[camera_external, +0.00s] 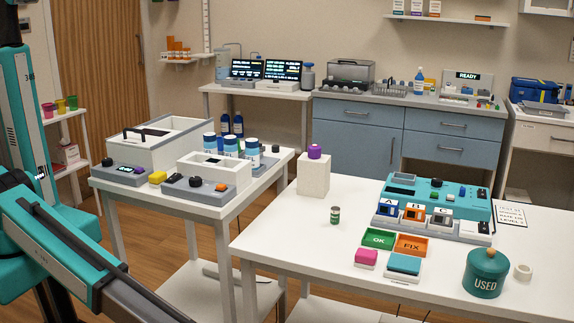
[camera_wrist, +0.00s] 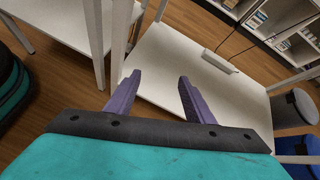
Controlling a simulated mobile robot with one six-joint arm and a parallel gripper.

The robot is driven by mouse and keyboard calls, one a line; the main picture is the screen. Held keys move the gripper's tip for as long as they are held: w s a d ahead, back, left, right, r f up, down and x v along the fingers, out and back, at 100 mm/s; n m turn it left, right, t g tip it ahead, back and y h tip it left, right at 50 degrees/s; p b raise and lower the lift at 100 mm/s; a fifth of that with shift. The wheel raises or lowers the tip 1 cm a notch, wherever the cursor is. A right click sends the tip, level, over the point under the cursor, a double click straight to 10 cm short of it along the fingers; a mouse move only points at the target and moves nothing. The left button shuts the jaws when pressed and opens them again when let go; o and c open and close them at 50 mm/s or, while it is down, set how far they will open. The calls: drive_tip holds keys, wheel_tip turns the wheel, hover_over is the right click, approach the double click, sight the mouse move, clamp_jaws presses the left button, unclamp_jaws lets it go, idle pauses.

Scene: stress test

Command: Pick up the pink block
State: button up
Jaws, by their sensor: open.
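The pink block (camera_external: 366,256) rests near the front edge of the right white table (camera_external: 300,240), with a pale layer showing under it. It lies in front of the green OK tray (camera_external: 379,239) and left of a teal-topped pad (camera_external: 404,264). My gripper (camera_wrist: 158,77) shows in the wrist view, its two purple fingers apart with nothing between them. It points down at a low white shelf and the wood floor. The pink block is not in the wrist view. In the external view my arm runs out of the bottom left, and my gripper is out of sight.
An orange FIX tray (camera_external: 412,245), a teal USED pot (camera_external: 485,272), a small green can (camera_external: 335,214) and a white block with a purple knob (camera_external: 314,172) stand on the same table. A teal device (camera_external: 437,198) is behind. A second white table (camera_external: 130,188) stands left.

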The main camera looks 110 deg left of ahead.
drive_tip(key=w+a+r+m+t+y, duration=0.1)
drive_tip(key=w+a+r+m+y, duration=0.2)
drive_tip(key=w+r, duration=1)
drive_tip(key=m+y+b, duration=0.2)
drive_tip(key=y, duration=0.1)
approach(365, 258)
drive_tip(key=shift+s+a+f, duration=0.2)
drive_tip(key=shift+a+f, duration=0.4)
drive_tip(key=shift+a, duration=0.3)
drive_tip(key=shift+w+r, duration=0.1)
drive_tip(key=shift+r, duration=0.4)
drive_tip(key=shift+a, duration=0.15)
drive_tip(key=shift+a+f+p, duration=0.15)
drive_tip(key=shift+a+p, duration=0.05)
drive_tip(key=shift+a, duration=1.9)
drive_tip(key=shift+a+f+p, duration=0.15)
drive_tip(key=shift+a+p, duration=0.05)
drive_tip(key=shift+a, duration=1.9)
drive_tip(key=shift+a+f, duration=0.1)
drive_tip(key=shift+a, duration=2.5)
